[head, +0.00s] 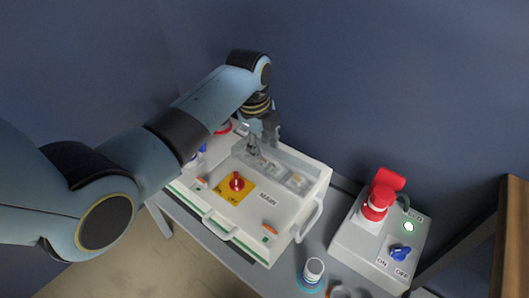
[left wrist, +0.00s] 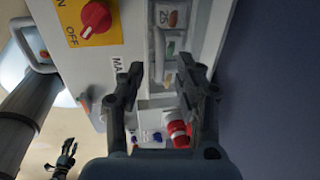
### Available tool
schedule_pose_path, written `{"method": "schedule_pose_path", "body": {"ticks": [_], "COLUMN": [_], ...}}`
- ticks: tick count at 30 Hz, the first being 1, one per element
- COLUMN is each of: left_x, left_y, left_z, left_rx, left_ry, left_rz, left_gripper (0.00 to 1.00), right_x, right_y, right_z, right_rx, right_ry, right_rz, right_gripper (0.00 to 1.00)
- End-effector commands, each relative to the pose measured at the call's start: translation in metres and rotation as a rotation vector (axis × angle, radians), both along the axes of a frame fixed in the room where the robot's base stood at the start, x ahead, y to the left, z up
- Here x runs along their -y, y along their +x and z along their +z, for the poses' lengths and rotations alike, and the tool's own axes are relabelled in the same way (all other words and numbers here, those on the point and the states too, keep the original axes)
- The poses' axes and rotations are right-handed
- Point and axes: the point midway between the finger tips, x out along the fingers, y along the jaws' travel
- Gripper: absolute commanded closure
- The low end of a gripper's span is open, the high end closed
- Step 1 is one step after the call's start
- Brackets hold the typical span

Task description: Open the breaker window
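The white MAIN box (head: 225,215) stands on a grey table. Its clear breaker window (head: 290,172) is on the back right of the top, with breakers visible beneath; it looks down, though the gripper partly covers it. The breaker strip (left wrist: 172,45) also shows in the left wrist view, running up from between the fingers. My left gripper (head: 262,142) is at the window's back left end. In the left wrist view the left gripper (left wrist: 158,85) has its fingers apart, nothing clearly held; contact cannot be told. A small dark shape (left wrist: 65,158) low left there seems to be my right gripper.
A red rotary switch (head: 237,183) on a yellow plate sits beside the window. A second box (head: 350,245) at the right carries a red plug (head: 378,198), a green light and a blue switch (head: 400,252). A white-and-blue socket (head: 313,270) stands at the front. A wall rises behind.

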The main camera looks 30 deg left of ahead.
Motion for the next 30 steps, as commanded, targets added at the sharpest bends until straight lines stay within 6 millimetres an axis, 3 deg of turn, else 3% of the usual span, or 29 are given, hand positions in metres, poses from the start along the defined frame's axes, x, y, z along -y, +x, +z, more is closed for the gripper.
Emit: {"method": "schedule_pose_path", "body": {"ticks": [6,15,24,30], "left_x": [0.001,0.001,0.001,0.001], "left_y": [0.005,0.006,0.005,0.005], "left_z": [-0.024,-0.026,-0.026,-0.026], "left_rx": [0.001,0.002,0.001,0.001], "left_ry": [0.000,0.000,0.000,0.000], "left_rz": [0.001,0.001,0.001,0.001], "left_gripper": [0.66,0.66,1.00,1.00], "right_x": [0.000,0.001,0.002,0.002], "right_y": [-0.001,-0.002,-0.002,-0.002], "right_z": [-0.007,-0.007,-0.007,-0.007], "right_rx": [-0.002,-0.003,-0.004,-0.004], "right_ry": [0.000,-0.002,-0.002,-0.002], "right_rz": [0.000,0.001,0.001,0.001], "right_gripper": [0.60,0.60,0.60,0.60]}}
